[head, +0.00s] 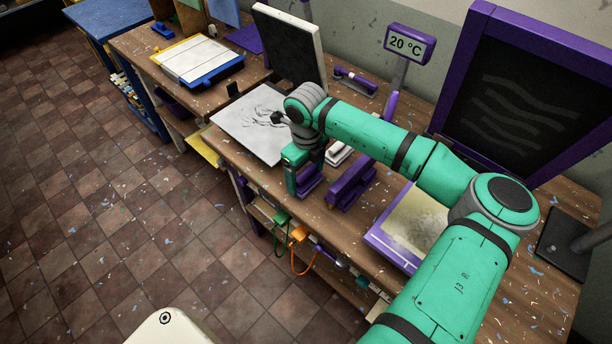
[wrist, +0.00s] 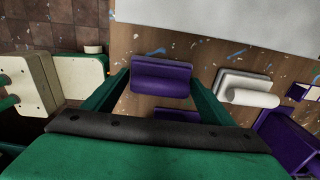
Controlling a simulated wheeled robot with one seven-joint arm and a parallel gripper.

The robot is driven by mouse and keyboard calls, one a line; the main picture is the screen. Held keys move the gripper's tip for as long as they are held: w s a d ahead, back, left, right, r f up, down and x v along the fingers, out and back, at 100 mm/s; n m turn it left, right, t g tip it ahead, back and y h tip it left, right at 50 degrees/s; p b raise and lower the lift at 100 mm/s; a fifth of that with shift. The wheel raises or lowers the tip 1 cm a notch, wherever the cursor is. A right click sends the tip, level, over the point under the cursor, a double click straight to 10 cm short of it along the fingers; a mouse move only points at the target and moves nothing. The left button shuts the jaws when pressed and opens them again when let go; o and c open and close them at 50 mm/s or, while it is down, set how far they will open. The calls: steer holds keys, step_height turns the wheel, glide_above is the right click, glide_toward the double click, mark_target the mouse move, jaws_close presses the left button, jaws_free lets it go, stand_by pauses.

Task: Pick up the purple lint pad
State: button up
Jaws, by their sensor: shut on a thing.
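The purple lint pad (wrist: 162,77) has a flat base with a rounded grip and lies between my gripper's two green fingers in the wrist view. My gripper (wrist: 160,82) is shut on it, one finger at each end. In the head view the purple pad (head: 309,181) shows beside my gripper (head: 304,178), low over the front edge of the wooden bench. The arm hides part of it. I cannot tell whether it touches the bench.
A white pad (wrist: 247,88) lies just right of my gripper. A purple holder (head: 351,184) stands to the right. A grey-white sheet (head: 252,124) lies behind. A purple-framed tray (head: 412,226) and a blackboard (head: 525,95) are farther right. Small scraps litter the bench.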

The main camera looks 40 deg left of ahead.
steer(key=shift+r, duration=0.4)
steer(key=s+d+r, duration=0.1)
steer(key=s+r, duration=1)
steer(key=s, duration=0.3)
steer(key=shift+r, duration=0.35)
steer(key=shift+o, duration=0.8)
